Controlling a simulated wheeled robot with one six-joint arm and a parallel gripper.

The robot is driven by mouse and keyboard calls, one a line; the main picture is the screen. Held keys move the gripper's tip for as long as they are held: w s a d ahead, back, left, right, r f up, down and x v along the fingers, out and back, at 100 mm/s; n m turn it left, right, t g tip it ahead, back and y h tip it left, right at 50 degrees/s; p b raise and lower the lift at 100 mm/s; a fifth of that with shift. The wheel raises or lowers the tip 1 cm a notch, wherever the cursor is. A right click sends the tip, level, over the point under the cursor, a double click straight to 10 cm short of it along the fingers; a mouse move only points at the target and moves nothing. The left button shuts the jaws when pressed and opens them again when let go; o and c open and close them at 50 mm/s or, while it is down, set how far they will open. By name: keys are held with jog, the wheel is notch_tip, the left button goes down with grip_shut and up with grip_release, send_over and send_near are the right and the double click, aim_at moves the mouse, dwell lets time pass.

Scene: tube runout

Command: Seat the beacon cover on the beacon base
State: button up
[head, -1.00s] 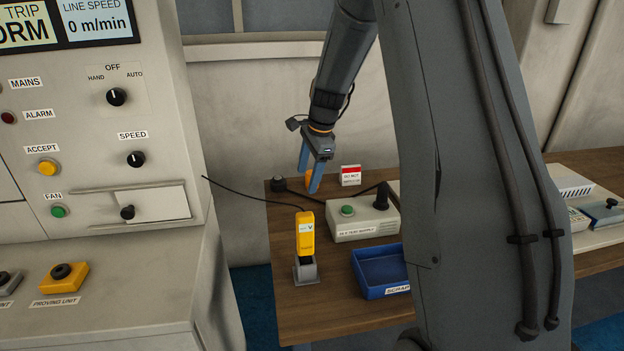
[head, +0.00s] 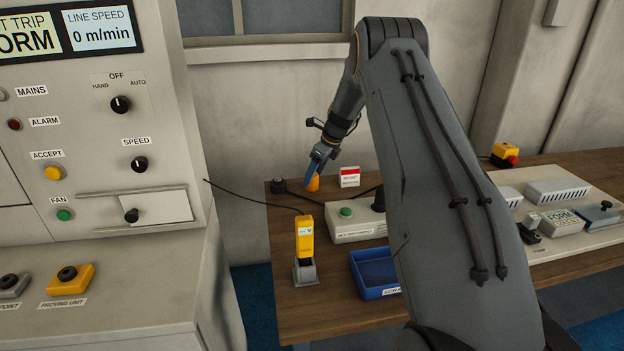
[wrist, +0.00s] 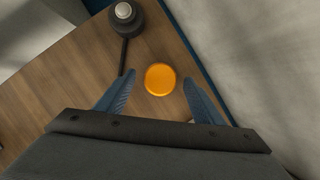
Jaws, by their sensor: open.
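The orange beacon cover (head: 313,184) stands on the wooden bench at its far left part. In the wrist view the cover (wrist: 160,79) is a round orange disc seen from above. My gripper (head: 314,171) is open at the cover. In the wrist view its two blue fingers (wrist: 160,84) lie to the left and right of the cover, with a gap on each side. The dark round beacon base (head: 277,186) stands left of the cover, with a black cable; the base (wrist: 125,12) shows a pale top in the wrist view.
A red-and-white card (head: 349,177) stands right of the cover. A grey box with a green button (head: 352,224), a blue scrap tray (head: 376,272) and a yellow tester in a holder (head: 305,240) stand nearer. The wall is close behind.

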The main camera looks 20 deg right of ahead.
jog(key=shift+x, duration=1.15)
jog(key=c, duration=1.1)
jog(key=shift+r, duration=0.1)
notch_tip(320, 180, up, 10)
jog(key=shift+f+b, duration=0.1)
jog(key=shift+b, duration=1.05)
jog(key=o, duration=0.4)
jog(key=c, duration=0.4)
jog(key=shift+a, duration=0.1)
jog(key=w+a, duration=0.1)
jog(key=a, duration=0.2)
jog(key=w+a+r, duration=0.1)
jog(key=a, duration=0.3)
jog(key=w+a+r+p, duration=0.1)
jog(key=a, duration=0.3)
jog(key=shift+w+a, duration=0.2)
jog(key=shift+a, duration=0.05)
